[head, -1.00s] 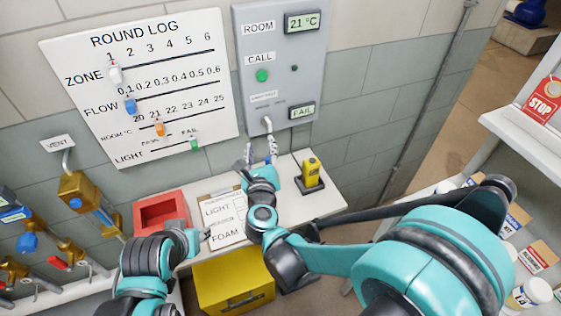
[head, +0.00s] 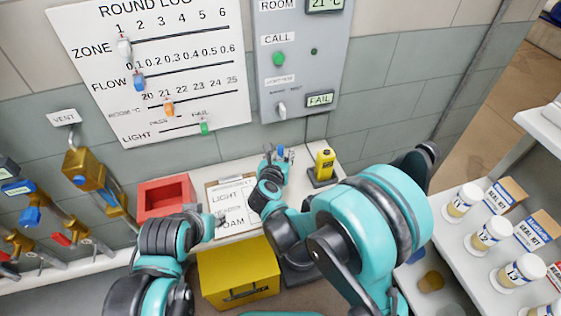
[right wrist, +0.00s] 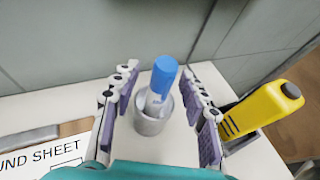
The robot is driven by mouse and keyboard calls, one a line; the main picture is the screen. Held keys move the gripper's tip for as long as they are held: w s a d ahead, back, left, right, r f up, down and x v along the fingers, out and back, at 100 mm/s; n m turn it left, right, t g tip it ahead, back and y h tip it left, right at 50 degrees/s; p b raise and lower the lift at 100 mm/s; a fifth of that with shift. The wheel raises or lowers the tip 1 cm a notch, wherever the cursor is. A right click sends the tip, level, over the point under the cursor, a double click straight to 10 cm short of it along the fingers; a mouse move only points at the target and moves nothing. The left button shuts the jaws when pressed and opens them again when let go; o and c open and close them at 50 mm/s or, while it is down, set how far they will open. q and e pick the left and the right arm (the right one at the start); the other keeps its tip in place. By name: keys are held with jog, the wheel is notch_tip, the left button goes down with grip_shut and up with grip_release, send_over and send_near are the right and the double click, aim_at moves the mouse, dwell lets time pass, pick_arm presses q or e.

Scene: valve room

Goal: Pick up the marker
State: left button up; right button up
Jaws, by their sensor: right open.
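The marker (right wrist: 158,88) has a blue cap and a pale body. It stands slightly tilted in a small grey cup (right wrist: 152,122) on the white table, and its blue end also shows in the head view (head: 281,150). My right gripper (right wrist: 158,98) is open, with one finger on each side of the marker and cup and gaps between them; in the head view the gripper (head: 277,155) is low over the back of the table. My left gripper (head: 220,220) is near the clipboard's left edge; its fingers are too small to read.
A yellow handheld device (right wrist: 258,112) stands in a dark holder right of the cup. A clipboard sheet (head: 233,208) and red tray (head: 165,197) are to the left. The wall panel (head: 300,65) rises behind. Shelves with jars (head: 490,232) stand at the right.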

jog(key=shift+s+r, duration=0.1)
jog(key=shift+c, duration=0.3)
jog(key=c, duration=0.9)
jog(key=shift+r+p, duration=5.65)
jog(key=shift+r, duration=8.35)
